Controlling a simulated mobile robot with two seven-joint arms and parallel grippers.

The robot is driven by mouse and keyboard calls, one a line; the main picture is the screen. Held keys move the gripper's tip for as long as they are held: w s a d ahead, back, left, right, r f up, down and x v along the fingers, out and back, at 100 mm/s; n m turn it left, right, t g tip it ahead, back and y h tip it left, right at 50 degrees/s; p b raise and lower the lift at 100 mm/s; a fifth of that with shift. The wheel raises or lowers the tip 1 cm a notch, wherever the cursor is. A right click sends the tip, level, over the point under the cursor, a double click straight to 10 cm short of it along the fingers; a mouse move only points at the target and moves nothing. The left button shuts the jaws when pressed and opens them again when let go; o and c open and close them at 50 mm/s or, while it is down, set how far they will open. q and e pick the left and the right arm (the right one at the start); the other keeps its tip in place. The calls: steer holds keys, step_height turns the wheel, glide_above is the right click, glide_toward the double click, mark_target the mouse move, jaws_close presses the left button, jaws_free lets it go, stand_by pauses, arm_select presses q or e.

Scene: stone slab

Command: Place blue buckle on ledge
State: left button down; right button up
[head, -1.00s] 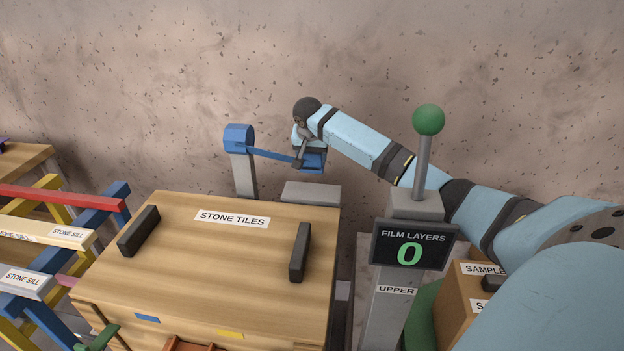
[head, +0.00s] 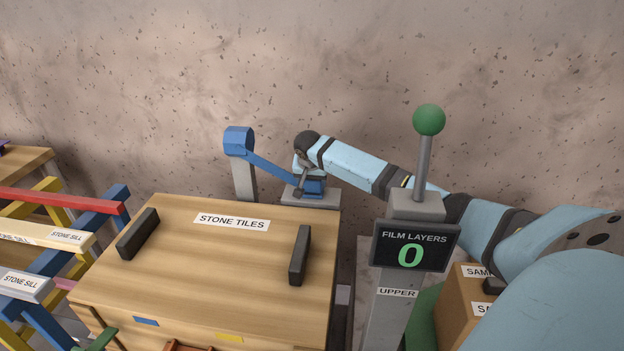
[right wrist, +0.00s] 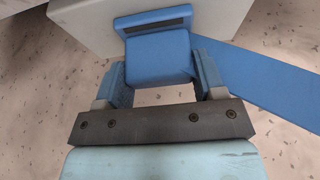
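The blue buckle (head: 314,186) is at the end of a blue strap (head: 272,171) that runs down from a blue reel (head: 239,141) on a grey post. The grey ledge (head: 328,201) is behind the tile crate, with the buckle low over its top; I cannot tell whether they touch. My right gripper (head: 304,184) comes down from above. In the right wrist view, its fingers (right wrist: 160,85) press both sides of the buckle (right wrist: 158,58), and the pale ledge (right wrist: 90,25) lies beyond. My left gripper is out of view.
A wooden STONE TILES crate (head: 200,265) with black handles stands in front of the ledge. A grey post with a FILM LAYERS display (head: 414,246) and green knob (head: 429,120) stands at right. Coloured racks (head: 60,200) are at left; a speckled wall is behind.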

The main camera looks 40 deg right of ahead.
steer(key=o, duration=0.4)
steer(key=shift+o, duration=0.2)
steer(key=shift+r, duration=0.1)
steer(key=p+v, duration=0.1)
steer(key=v, duration=1.1)
